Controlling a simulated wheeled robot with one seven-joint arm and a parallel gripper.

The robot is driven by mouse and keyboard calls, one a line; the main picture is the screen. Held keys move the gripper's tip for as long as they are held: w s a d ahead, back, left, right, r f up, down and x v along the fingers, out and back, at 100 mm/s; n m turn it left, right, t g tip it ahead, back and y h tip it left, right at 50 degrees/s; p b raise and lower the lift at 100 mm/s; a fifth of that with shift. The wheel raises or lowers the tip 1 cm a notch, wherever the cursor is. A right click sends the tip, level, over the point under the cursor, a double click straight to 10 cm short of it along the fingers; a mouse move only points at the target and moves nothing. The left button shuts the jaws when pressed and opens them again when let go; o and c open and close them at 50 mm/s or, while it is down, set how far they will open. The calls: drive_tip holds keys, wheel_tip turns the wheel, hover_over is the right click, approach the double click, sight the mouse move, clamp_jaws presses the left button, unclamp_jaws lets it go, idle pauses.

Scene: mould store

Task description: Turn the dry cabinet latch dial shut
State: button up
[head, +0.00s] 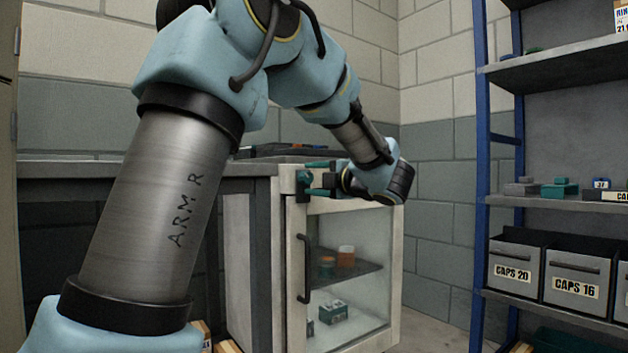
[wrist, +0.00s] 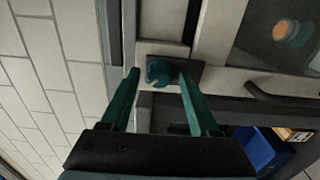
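The dry cabinet (head: 293,245) is white with a glass door (head: 348,235) that looks closed. Its latch dial (wrist: 159,73) is a small teal knob on a dark plate on the cabinet's front frame. In the head view the dial (head: 303,179) is at the cabinet's upper left corner, partly mixed with my fingers. My gripper (head: 318,179) reaches it from the right. In the wrist view my gripper (wrist: 158,78) is open, with one teal finger on each side of the dial. I cannot tell whether either finger touches it.
A dark vertical door handle (head: 304,268) is below the dial. Jars (head: 346,255) and a teal block (head: 333,312) are behind the glass. A dark counter (head: 150,168) adjoins on the left. A blue-framed shelf (head: 482,180) with labelled bins (head: 515,262) stands at right.

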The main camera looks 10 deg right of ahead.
drive_tip(key=shift+o, duration=0.2)
drive_tip(key=shift+s, duration=0.1)
drive_tip(key=shift+s+d+r, duration=0.1)
drive_tip(key=shift+s+d, duration=0.1)
drive_tip(key=shift+s, duration=0.1)
drive_tip(key=p+v, duration=0.2)
drive_tip(key=v, duration=0.8)
drive_tip(key=shift+p, duration=0.3)
